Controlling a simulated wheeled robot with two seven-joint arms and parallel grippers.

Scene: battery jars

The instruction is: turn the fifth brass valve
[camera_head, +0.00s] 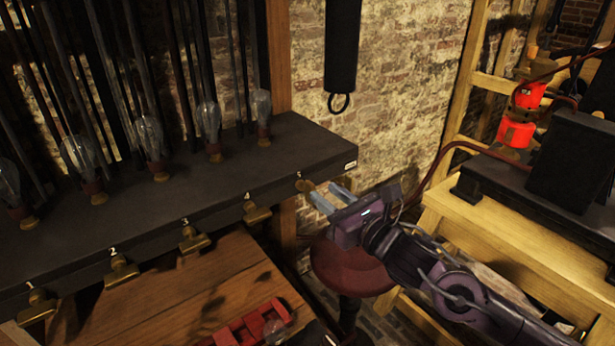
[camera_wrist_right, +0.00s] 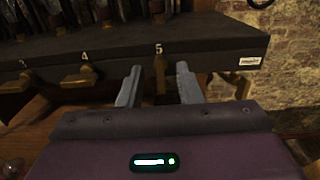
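The fifth brass valve (camera_head: 304,185) is at the right end of the front face of a long dark shelf (camera_head: 240,176). In the right wrist view the valve (camera_wrist_right: 160,72) hangs below the number 5. My right gripper (camera_head: 329,195) is open at this valve. In the wrist view its two grey fingers (camera_wrist_right: 158,84) stand on either side of the valve, with gaps visible on both sides. Whether the fingertips touch it cannot be told. My left gripper is not in view.
Other brass valves, such as the fourth (camera_head: 256,211), line the shelf to the left. Below are a wooden table (camera_head: 165,290) with a red tray (camera_head: 250,327) and a round red stool (camera_head: 345,268). A wooden bench (camera_head: 500,225) stands right.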

